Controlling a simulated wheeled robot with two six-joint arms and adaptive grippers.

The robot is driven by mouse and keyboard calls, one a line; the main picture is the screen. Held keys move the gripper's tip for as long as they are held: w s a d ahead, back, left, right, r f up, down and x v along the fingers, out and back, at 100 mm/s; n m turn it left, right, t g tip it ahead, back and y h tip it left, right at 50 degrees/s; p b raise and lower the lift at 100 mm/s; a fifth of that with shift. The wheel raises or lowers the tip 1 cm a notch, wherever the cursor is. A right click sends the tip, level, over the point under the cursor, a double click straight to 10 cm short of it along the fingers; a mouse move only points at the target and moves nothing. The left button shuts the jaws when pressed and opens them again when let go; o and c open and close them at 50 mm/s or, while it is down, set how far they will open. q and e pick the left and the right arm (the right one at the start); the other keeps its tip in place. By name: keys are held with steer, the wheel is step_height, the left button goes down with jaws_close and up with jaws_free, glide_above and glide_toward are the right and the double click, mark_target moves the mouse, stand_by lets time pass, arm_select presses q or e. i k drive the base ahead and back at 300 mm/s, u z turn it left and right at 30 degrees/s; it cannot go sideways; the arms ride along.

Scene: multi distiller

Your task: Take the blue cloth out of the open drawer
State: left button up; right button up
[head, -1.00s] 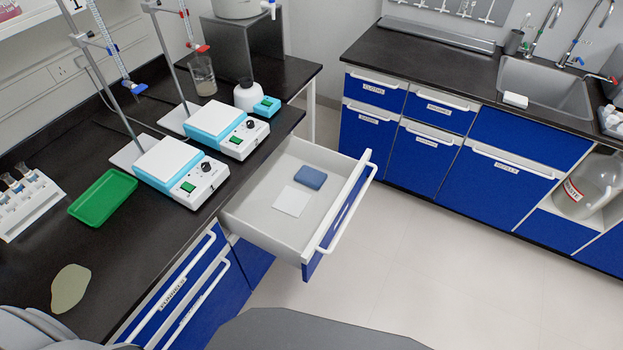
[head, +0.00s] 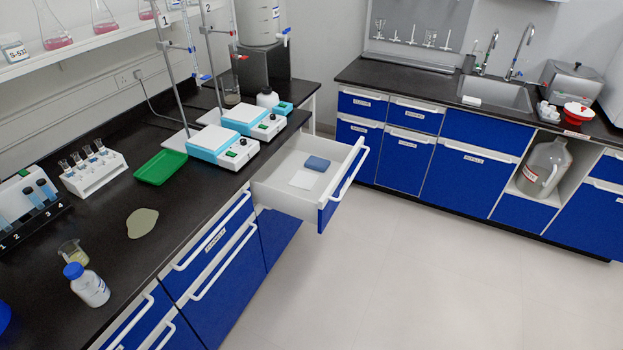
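The blue cloth (head: 317,164) lies folded in the open drawer (head: 276,189), towards its back right part in the head view. A flat white item (head: 304,180) lies beside it in the drawer. The drawer sticks out from the blue cabinet under the left bench, with its white handle (head: 347,177) facing right. Neither of my grippers is in view.
On the black bench (head: 187,225) are a green tray (head: 161,167), two stirrer hotplates (head: 223,147), a greenish spill (head: 142,222), a beaker (head: 73,252) and a blue-capped bottle (head: 88,285). The pale floor (head: 400,270) right of the drawer is clear.

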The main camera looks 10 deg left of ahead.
mark_target(318, 165)
steer(key=z, duration=0.6)
steer(key=i, duration=0.6)
steer(key=z, duration=0.4)
